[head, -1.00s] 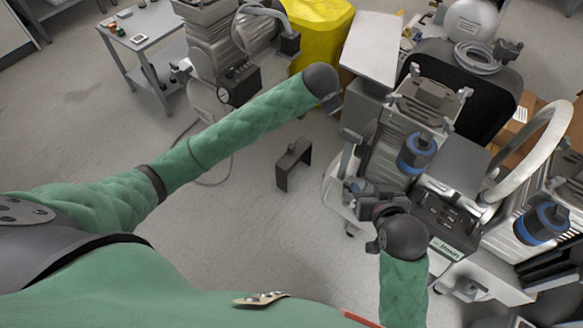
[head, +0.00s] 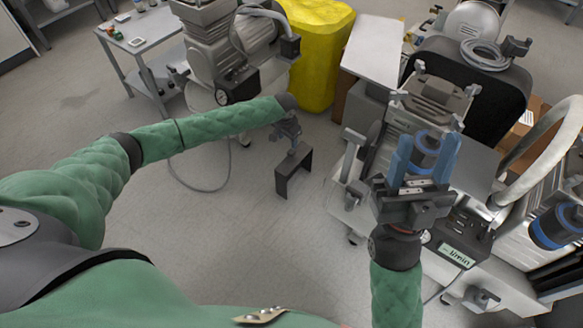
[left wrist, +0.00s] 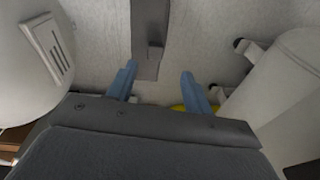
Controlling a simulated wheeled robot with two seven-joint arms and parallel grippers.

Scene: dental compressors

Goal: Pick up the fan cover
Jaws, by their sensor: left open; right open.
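A dark grey U-shaped piece (head: 292,172), which looks like the fan cover, stands on the floor left of the compressor unit. In the left wrist view a dark grey strip (left wrist: 150,35), seemingly the same piece, lies ahead of and between the fingers. My left gripper (head: 293,145) is just above and behind it; its open blue fingers show in the left wrist view (left wrist: 158,84) with nothing clasped. Touching cannot be told. My right gripper (head: 424,160) is open, its blue fingers on either side of a blue-and-black cylinder (head: 427,150) on the compressor unit.
The compressor unit (head: 462,165) fills the right side, with a pale curved hose (head: 541,140). A yellow bin (head: 315,50), another compressor (head: 215,50) and a grey side table (head: 145,40) stand behind. The floor (head: 215,230) is clear at left and front.

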